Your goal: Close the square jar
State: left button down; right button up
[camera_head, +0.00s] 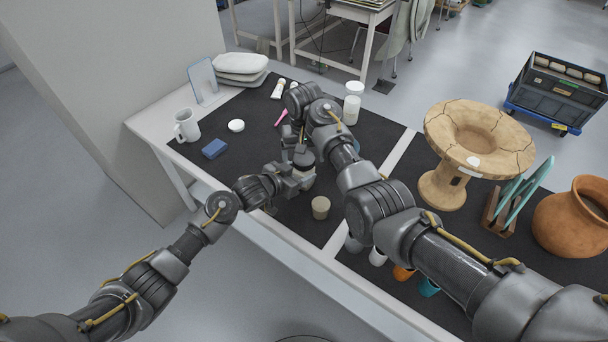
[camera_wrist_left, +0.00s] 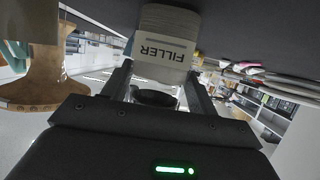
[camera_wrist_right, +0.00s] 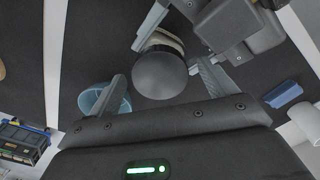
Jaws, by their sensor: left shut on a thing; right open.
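The square jar (camera_wrist_left: 163,45) is pale grey with a "FILLER" label, upside down in the left wrist view. My left gripper (camera_head: 287,181) is shut on its sides. In the head view the jar (camera_head: 306,171) is partly hidden by my grippers. A round black lid (camera_wrist_right: 160,74) is over the jar's mouth in the right wrist view; it also shows as a dark disc in the left wrist view (camera_wrist_left: 154,98). I cannot tell whether it is fully seated. My right gripper (camera_wrist_right: 162,85) is open above the jar, its fingers on either side of the lid.
A beige cup (camera_head: 320,206) stands close in front of the jar. A blue block (camera_head: 214,148), white mug (camera_head: 187,126) and white disc (camera_head: 236,126) are to the left. A cracked pedestal bowl (camera_head: 470,140) is at right.

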notch_tip(320, 180, up, 8)
jog(key=shift+f, duration=0.25)
dwell(0.4)
pick_arm(q)
jog(key=shift+c, duration=1.8)
grip_release()
jog(key=v, duration=1.1)
pick_arm(e)
jog(key=shift+f, duration=0.1)
pick_arm(q)
jog(key=shift+w, duration=0.1)
